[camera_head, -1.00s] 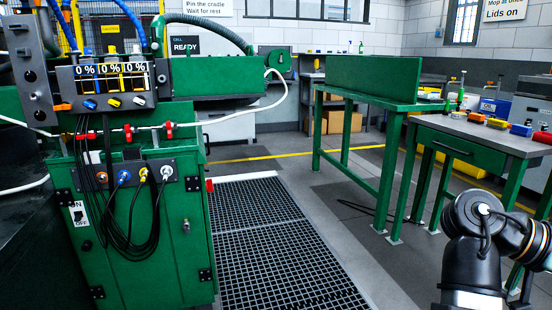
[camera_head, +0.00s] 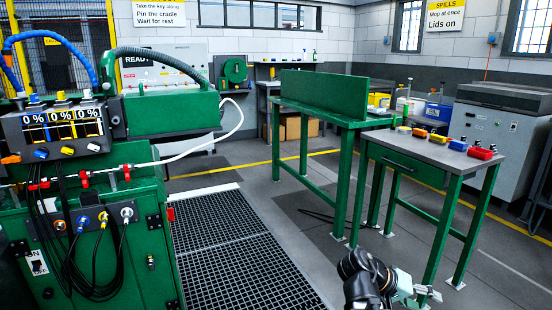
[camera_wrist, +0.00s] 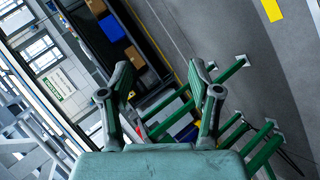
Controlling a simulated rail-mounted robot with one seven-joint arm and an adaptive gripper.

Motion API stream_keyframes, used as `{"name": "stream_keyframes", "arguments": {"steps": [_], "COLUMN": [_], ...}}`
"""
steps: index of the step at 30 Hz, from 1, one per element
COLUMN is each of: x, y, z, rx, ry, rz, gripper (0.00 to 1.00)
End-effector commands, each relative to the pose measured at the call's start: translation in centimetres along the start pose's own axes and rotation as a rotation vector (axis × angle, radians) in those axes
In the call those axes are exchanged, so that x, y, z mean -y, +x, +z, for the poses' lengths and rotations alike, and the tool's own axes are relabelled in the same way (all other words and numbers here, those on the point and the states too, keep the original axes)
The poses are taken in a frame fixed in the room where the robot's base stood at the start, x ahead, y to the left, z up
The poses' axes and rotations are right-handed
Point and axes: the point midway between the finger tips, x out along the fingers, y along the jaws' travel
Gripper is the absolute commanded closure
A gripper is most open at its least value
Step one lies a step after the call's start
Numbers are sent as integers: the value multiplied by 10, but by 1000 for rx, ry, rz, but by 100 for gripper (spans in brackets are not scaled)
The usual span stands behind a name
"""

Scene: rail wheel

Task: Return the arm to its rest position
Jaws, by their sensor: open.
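My arm (camera_head: 365,275) shows at the bottom of the head view, to the right of the floor grating, as dark joints with a pale link. Its end lies low, in front of the green side table, and is partly cut off by the frame edge. In the wrist view my gripper (camera_wrist: 160,78) has its two fingers spread apart. Nothing is held between them. Green table legs (camera_wrist: 180,100) and the grey floor show behind the fingers, at a distance.
A green machine (camera_head: 100,215) with hoses stands at the left, beside the floor grating (camera_head: 240,265). A green bench (camera_head: 325,97) and a side table (camera_head: 440,152) with several coloured blocks stand at the right. Grey floor (camera_head: 500,255) is clear at lower right.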

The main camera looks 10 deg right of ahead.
Motion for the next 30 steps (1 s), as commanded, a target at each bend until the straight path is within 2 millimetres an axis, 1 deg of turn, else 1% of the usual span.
{"name": "stream_keyframes", "arguments": {"steps": [1,4,7,9,11,12,14,17,21,26,30], "x": [11,42,73,93,110,121,136,160,190,216,232], "y": [-2,0,2,3,3,4,3,2,0,-6,-12], "z": [0,6,17,27,36,44,56,78,114,161,207], "rx": [8,20,37,53,65,76,91,121,169,232,295], "ry": [-45,-125,-202,-253,-295,-323,-363,-427,-508,-590,-652], "rz": [-28,-90,-152,-195,-231,-256,-292,-352,-435,-527,-602], "gripper": [37,37,37,37,37,37,37,37,37,37,37]}}
